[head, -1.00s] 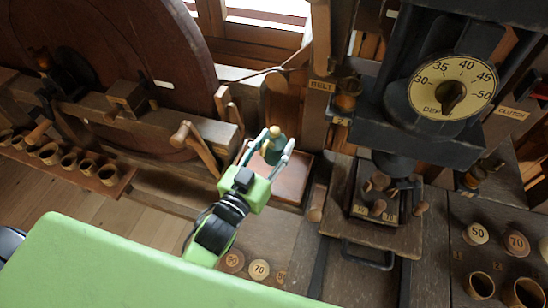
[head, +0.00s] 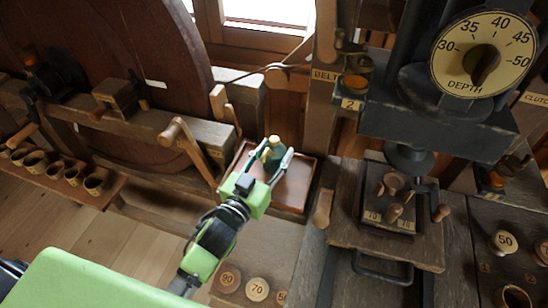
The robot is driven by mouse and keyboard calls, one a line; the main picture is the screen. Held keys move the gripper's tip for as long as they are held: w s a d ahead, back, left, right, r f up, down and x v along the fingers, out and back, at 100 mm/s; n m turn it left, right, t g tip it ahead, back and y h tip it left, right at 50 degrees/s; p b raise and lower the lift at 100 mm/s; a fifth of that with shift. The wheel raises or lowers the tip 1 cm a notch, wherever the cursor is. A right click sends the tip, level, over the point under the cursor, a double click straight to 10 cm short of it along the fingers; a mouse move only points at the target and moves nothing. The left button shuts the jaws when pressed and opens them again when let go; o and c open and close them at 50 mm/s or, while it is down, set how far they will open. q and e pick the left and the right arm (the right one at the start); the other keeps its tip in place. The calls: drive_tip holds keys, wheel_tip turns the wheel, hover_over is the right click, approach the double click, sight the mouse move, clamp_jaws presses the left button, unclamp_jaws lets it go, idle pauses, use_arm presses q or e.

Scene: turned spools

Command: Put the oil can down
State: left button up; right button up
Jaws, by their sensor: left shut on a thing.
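The oil can (head: 275,145) is a small teal can with a pale brass-coloured top. It shows between the fingers of my left gripper (head: 270,158), which is shut on it. The can looks upright. In the head view it is over the back left part of a shallow brown tray (head: 294,190). The gripper hides the can's lower part, so I cannot tell whether its base touches the tray. My right gripper is not in view.
A wooden lever (head: 190,148) stands just left of the tray. The machine with the depth dial (head: 483,65) and its wooden bed (head: 350,225) are to the right. Numbered spools (head: 257,289) lie in front. The tray's right part is bare.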

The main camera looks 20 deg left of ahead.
use_arm(q)
drive_tip(key=shift+r, duration=0.15)
drive_tip(key=shift+f, duration=0.2)
drive_tip(key=o, duration=1.4)
